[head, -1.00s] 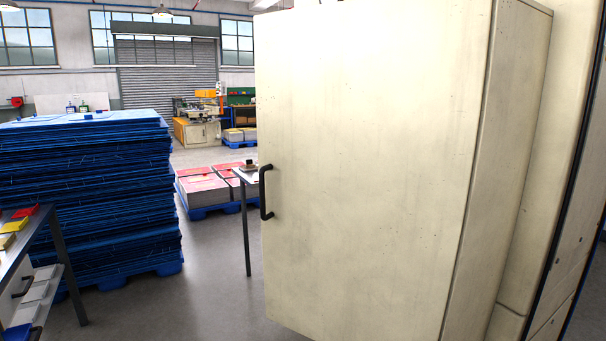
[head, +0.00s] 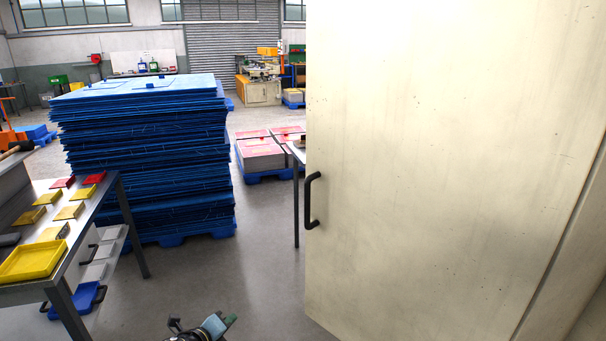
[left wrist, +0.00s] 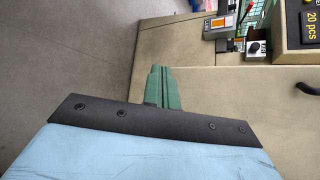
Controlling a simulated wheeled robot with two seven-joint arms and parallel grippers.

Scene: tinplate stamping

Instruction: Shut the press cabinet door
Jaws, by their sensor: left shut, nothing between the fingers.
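The cream press cabinet door (head: 440,170) fills the right of the head view and stands swung out from the cabinet. Its black bar handle (head: 312,200) is near its left, free edge. The cabinet body (head: 585,285) shows at the far right; its inside is hidden. My left gripper (head: 228,321) is low in the head view, left of the door and apart from the handle. In the left wrist view its green fingers (left wrist: 163,88) are together and empty, in front of a cream panel (left wrist: 225,88). My right gripper is not in view.
A workbench (head: 125,225) with yellow and red trays stands at the left. A tall stack of blue sheets (head: 150,160) is behind it. A small table (head: 297,200) is partly hidden behind the door. Grey floor (head: 262,260) is clear between bench and door.

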